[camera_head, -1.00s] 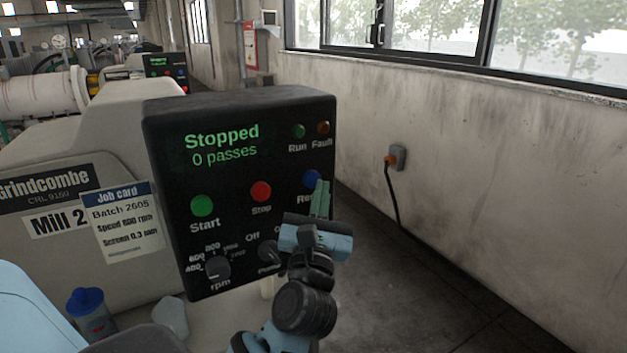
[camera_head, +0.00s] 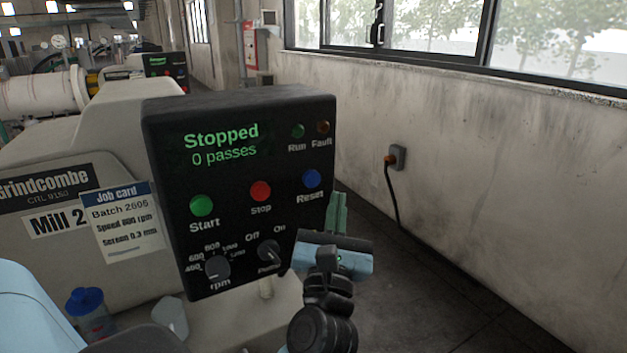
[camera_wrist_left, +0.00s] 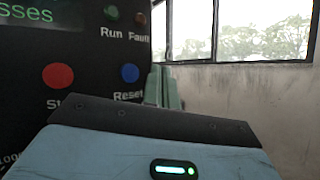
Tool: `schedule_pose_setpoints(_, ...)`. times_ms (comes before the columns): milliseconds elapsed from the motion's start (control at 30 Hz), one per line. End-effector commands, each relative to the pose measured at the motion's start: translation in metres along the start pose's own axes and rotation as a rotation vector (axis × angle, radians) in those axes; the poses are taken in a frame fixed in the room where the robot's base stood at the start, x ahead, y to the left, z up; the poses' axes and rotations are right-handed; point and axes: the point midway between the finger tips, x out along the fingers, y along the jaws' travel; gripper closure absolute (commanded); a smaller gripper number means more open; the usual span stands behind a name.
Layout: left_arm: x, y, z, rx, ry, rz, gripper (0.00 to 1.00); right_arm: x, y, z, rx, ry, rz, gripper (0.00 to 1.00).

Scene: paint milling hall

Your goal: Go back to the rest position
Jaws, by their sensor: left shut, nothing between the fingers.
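My left gripper (camera_head: 337,212) is shut and empty, its green fingers together just right of the control panel's right edge. It also shows in the left wrist view (camera_wrist_left: 165,86), with the fingers to the right of the blue Reset button (camera_wrist_left: 130,73). The black control panel (camera_head: 235,115) reads "Stopped" and "0 passes". It bears a green Start button (camera_head: 201,206), a red Stop button (camera_head: 260,191), a blue Reset button (camera_head: 312,178), an rpm knob (camera_head: 217,267) and a pump knob (camera_head: 269,251) with Off and On marks. The Run and Fault lamps look dark. My right gripper is not in view.
The job card (camera_head: 127,221) is on the mill body (camera_head: 60,150). A blue-capped bottle (camera_head: 90,312) and a clear cup (camera_head: 171,317) stand below. The wall (camera_head: 500,190) with a socket (camera_head: 398,157) is at right. The floor (camera_head: 400,270) between looks clear.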

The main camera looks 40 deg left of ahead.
Motion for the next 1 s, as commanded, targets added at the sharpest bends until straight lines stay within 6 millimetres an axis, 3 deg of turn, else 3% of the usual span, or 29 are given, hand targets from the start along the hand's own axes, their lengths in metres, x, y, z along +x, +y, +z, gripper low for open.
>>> schedule_pose_setpoints(767, 0.0, 0.0, -0.001, 0.007, -0.001, -0.001, 1.0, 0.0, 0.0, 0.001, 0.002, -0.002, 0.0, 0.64)
schedule_pose_setpoints(867, -0.009, -0.003, -0.009, 0.118, -0.019, -0.018, 1.0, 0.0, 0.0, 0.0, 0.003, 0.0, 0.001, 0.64)
schedule_pose_setpoints(1000, -0.039, -0.018, -0.03, 0.443, -0.086, -0.092, 1.0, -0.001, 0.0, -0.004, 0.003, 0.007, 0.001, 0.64)
